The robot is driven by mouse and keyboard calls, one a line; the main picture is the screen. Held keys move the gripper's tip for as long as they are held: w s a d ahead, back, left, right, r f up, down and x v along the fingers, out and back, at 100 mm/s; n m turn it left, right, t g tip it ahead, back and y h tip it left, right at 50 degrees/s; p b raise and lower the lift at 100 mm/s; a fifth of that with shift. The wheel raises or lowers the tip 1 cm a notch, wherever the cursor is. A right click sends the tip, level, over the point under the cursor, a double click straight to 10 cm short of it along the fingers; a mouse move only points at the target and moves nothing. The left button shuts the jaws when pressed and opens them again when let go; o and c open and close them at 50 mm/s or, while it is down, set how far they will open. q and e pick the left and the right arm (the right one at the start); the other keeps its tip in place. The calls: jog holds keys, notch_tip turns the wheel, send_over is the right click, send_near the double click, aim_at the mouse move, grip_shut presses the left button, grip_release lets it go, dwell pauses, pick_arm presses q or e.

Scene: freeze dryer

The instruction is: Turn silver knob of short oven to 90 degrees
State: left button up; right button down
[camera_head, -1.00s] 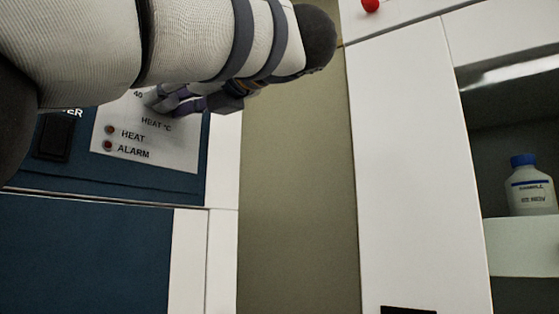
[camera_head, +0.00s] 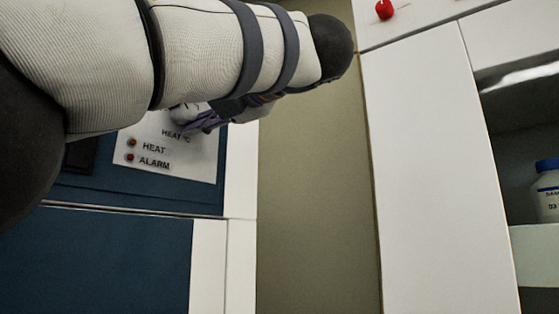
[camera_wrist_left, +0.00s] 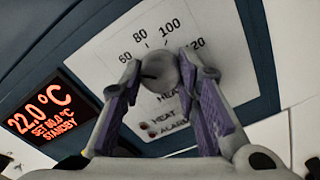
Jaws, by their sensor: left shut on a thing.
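The short oven's blue front carries a white control panel (camera_head: 190,160) marked HEAT °C, with HEAT and ALARM lamps below. In the left wrist view the silver knob (camera_wrist_left: 161,70) sits on this panel (camera_wrist_left: 225,55), inside a dial of numbers including 60, 80, 100 and 120. A dark mark shows on the knob's left side; its exact angle is hard to read. My left gripper (camera_wrist_left: 160,66) is shut on the knob, one purple-padded finger on each side. In the head view my left arm covers the upper panel and most of the knob. My right gripper is not in view.
In the left wrist view a display (camera_wrist_left: 47,110) reads 22.0 °C, SET 60.0 °C, STANDBY. In the head view a white cabinet (camera_head: 425,170) stands to the right, with a blue-capped bottle (camera_head: 547,195) on a shelf. A red knob (camera_head: 384,9) shows at the top.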

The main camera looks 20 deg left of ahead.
pick_arm(q)
jog(key=m, duration=0.7)
jog(key=shift+a, duration=0.1)
jog(key=m, duration=0.6)
jog(key=shift+s+r+m, duration=0.1)
jog(key=shift+m, duration=0.2)
dwell(0.4)
jog(key=o, duration=1.2)
